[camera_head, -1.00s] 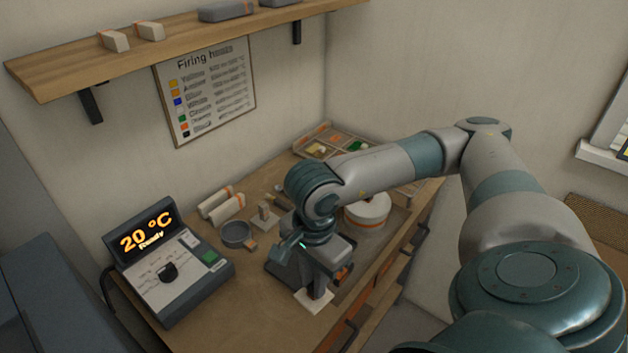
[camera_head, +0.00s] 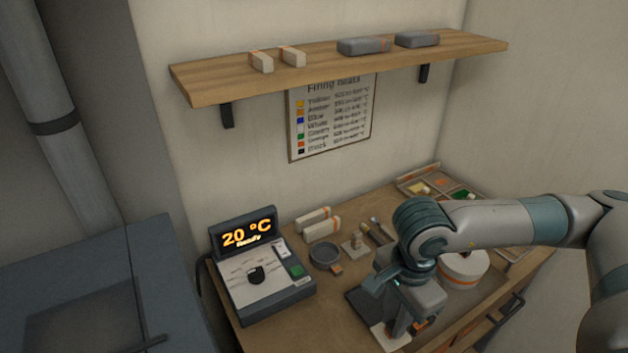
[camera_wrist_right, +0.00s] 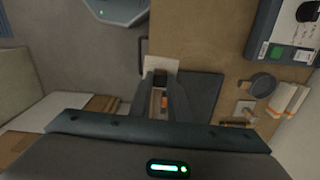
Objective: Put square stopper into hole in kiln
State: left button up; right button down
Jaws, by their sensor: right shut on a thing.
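My right gripper (camera_head: 396,328) points down at the front edge of the workbench and is shut on a pale square piece, the square stopper (camera_head: 388,338). Its flat pale plate also shows at the fingertips in the right wrist view (camera_wrist_right: 160,65). The fingers hide most of its grip. The kiln (camera_head: 85,275) is the grey-blue box at the lower left of the head view, with a dark panel and a handle. I cannot make out its hole. The gripper is well to the right of the kiln. My left gripper is not in view.
The control box (camera_head: 262,275) reading 20 °C stands between kiln and gripper. A grey bowl (camera_head: 324,255), a small knobbed piece (camera_head: 355,243) and pale bars (camera_head: 320,229) lie behind. A round white pot (camera_head: 466,268) is at right. A shelf (camera_head: 340,68) hangs above.

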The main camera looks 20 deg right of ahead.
jog(key=w+a+f+n+b, duration=0.9)
jog(key=n+b, duration=0.4)
jog(key=n, duration=0.4)
jog(key=shift+a+f, duration=0.15)
jog(key=shift+f, duration=0.25)
